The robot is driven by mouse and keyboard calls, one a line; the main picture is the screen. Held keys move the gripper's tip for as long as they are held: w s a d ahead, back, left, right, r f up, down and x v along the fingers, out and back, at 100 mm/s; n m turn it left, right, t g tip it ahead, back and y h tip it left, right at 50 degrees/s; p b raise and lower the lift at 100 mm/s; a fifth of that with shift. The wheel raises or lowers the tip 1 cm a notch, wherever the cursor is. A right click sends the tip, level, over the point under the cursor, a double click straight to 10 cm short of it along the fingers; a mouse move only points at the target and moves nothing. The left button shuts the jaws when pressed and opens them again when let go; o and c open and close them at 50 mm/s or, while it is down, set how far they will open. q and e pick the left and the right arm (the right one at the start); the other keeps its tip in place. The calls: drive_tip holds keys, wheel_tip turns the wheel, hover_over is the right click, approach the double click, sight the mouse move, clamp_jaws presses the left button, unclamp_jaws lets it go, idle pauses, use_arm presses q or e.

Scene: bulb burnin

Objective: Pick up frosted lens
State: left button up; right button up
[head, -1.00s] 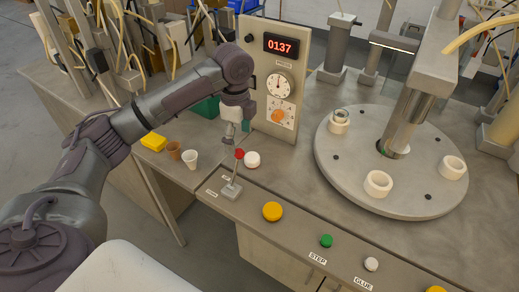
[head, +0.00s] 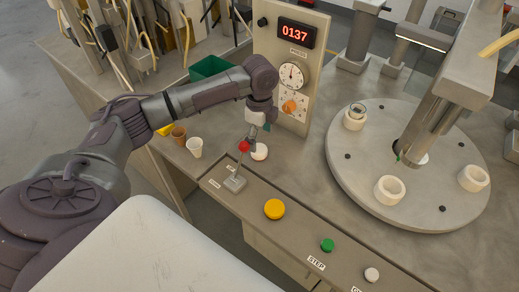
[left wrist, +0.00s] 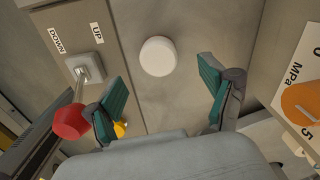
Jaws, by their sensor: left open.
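The frosted lens (head: 259,152) is a round white piece lying on the bench beside the red-knobbed lever. In the left wrist view the lens (left wrist: 158,56) lies ahead of the fingers, in line with the space between them. My left gripper (head: 259,138) is above the lens in the head view and partly overlaps it. In the left wrist view the teal-padded fingers (left wrist: 160,84) are spread wide with nothing between them. My right gripper is out of view.
The red-knobbed lever (head: 244,147) stands close by; its knob (left wrist: 72,117) is near the left finger in the wrist view. The gauge panel (head: 293,75) rises behind. Two cups (head: 195,147) stand left. A turntable (head: 420,215) with white holders (head: 389,189) is right.

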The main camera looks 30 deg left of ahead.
sight(259, 148)
use_arm(q)
wheel_tip(259, 148, down, 5)
drive_tip(key=shift+s+r, duration=0.1)
drive_tip(key=shift+r, duration=0.05)
drive_tip(key=shift+f, duration=0.25)
drive_tip(key=shift+c, duration=0.5)
drive_tip(key=c, duration=0.8)
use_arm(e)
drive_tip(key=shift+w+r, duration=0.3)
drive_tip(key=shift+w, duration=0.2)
